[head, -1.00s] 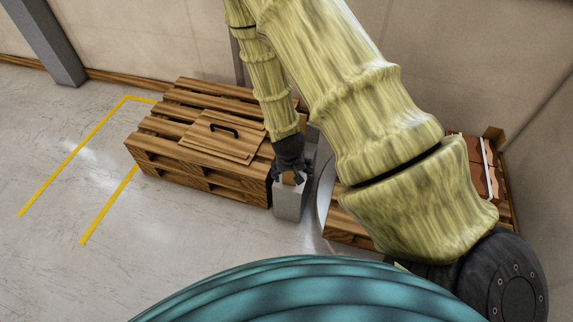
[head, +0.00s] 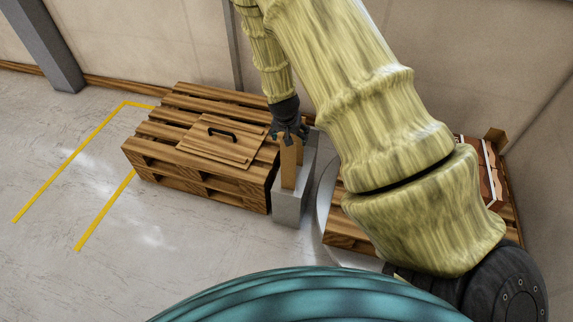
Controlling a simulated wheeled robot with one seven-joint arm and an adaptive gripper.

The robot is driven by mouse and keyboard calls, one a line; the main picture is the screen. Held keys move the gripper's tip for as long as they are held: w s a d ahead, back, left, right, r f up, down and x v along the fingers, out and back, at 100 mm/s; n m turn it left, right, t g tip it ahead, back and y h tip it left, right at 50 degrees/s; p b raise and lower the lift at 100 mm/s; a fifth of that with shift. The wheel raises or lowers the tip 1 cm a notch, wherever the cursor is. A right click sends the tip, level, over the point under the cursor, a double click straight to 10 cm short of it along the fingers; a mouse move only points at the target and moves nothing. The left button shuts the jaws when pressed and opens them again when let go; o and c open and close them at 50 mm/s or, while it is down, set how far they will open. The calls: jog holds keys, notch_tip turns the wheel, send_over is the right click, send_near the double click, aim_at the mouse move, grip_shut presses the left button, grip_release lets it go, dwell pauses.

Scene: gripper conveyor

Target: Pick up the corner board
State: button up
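The corner board (head: 289,164) is a narrow upright piece of light brown wood with an angled shape. My gripper (head: 290,137) is dark and points down at its top end. Its fingers are closed around the upper edge of the board. The board stands above the grey block-shaped holder (head: 291,209), its lower end at the holder's top. I cannot tell whether that lower end is fully clear of the holder. The fingertips partly hide the board's top.
A wooden pallet (head: 160,142) stands just left of the holder, carrying a wooden panel (head: 205,150) with a black handle. Right of the holder, another pallet (head: 345,235) bears reddish strapped goods (head: 491,172), partly hidden by my arm. Open floor with yellow lines (head: 70,160) lies left.

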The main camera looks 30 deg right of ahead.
jog(key=x, duration=0.5)
jog(key=shift+w+a+f, duration=0.15)
jog(key=shift+w+f, duration=0.05)
jog(key=shift+w, duration=0.1)
jog(key=shift+c, duration=0.2)
jog(key=c, duration=1.4)
